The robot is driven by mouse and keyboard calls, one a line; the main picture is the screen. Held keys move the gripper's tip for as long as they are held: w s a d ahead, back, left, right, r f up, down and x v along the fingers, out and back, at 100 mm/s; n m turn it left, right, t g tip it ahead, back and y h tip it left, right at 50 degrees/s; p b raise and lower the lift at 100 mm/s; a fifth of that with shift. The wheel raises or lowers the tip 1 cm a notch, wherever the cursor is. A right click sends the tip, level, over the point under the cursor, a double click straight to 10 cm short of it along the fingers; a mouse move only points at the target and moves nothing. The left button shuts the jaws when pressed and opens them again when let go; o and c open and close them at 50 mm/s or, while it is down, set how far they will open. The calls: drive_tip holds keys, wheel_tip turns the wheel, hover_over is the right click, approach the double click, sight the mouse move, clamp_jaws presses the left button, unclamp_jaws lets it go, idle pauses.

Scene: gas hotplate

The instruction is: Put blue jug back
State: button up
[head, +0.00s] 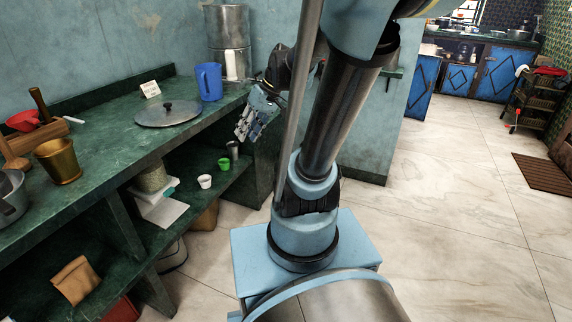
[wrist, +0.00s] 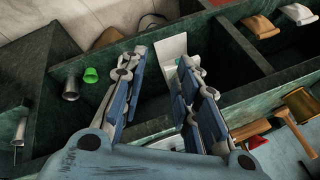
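The blue jug (head: 209,82) stands upright on the green counter, next to the tall metal container (head: 228,42). It does not show in the wrist view. My gripper (head: 243,132) is in front of the counter edge, to the right of the jug and lower in the picture, pointing down and apart from it. In the wrist view my gripper (wrist: 160,66) has its two fingers spread wide with nothing held between them, above the shelf compartments.
A round metal lid (head: 168,113) and a small white sign (head: 151,89) are near the jug. A brass pot (head: 58,160) stands further left. Open floor lies right.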

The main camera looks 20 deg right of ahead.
drive_tip(key=s+d+f+m+h, duration=0.4)
drive_tip(key=s+d+f, duration=0.3)
drive_tip(key=s+d, duration=0.3)
drive_tip(key=shift+s+f+m+t+h, duration=0.15)
drive_tip(key=shift+s+m+t+h, duration=0.15)
drive_tip(key=shift+s+h, duration=0.35)
drive_tip(key=shift+w+a, duration=0.1)
drive_tip(key=shift+w, duration=0.05)
drive_tip(key=shift+w+f, duration=0.2)
drive_tip(key=shift+w, duration=0.3)
